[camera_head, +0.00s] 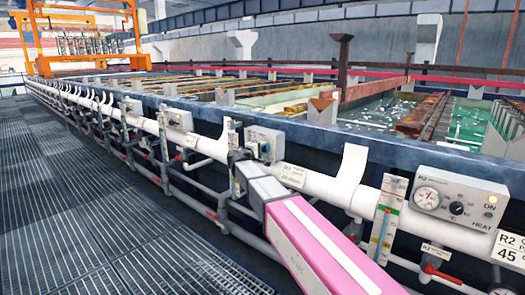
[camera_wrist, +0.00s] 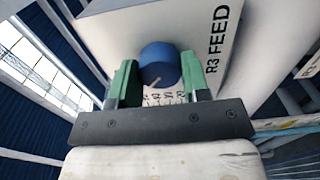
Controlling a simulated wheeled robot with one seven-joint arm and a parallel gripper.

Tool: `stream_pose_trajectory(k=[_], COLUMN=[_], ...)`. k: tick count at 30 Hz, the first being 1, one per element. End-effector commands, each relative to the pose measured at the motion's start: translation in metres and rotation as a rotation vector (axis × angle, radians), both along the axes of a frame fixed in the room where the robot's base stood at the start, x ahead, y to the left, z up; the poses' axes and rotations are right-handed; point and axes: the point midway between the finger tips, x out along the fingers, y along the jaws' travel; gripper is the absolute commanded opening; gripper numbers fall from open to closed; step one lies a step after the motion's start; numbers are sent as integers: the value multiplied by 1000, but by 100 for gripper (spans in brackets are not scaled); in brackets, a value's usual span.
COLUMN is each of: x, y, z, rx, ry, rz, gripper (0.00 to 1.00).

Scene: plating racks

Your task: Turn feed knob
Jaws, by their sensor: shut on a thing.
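The feed knob (camera_wrist: 160,62) is round and blue with a pale pointer line. It is on a white plate (camera_wrist: 120,35) lettered R3 FEED in the wrist view. My gripper (camera_wrist: 157,72) has green fingers on the left and right of the knob and is shut on it. The pointer line aims down and slightly left, toward scale marks partly hidden by the gripper. In the head view my gripper (camera_head: 238,158) is at the pipework along the tank front, and the knob cannot be made out there.
A grey control box (camera_head: 265,143) is just right of my gripper. A white pipe (camera_head: 315,185) runs along the tank front. A heat box (camera_head: 458,200) with a dial is at right. The grated walkway (camera_head: 90,225) at left is clear.

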Motion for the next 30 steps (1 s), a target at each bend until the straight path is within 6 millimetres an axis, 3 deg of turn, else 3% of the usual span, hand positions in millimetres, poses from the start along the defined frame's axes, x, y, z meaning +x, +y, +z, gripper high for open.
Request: stream_pose_trajectory(k=[12, 29, 30], x=[-1, -1, -1], y=[0, 0, 0], z=[-1, -1, -1], rx=[172, 201, 200], ry=[-131, -154, -153], rz=[-1, 0, 0], gripper=[19, 19, 53])
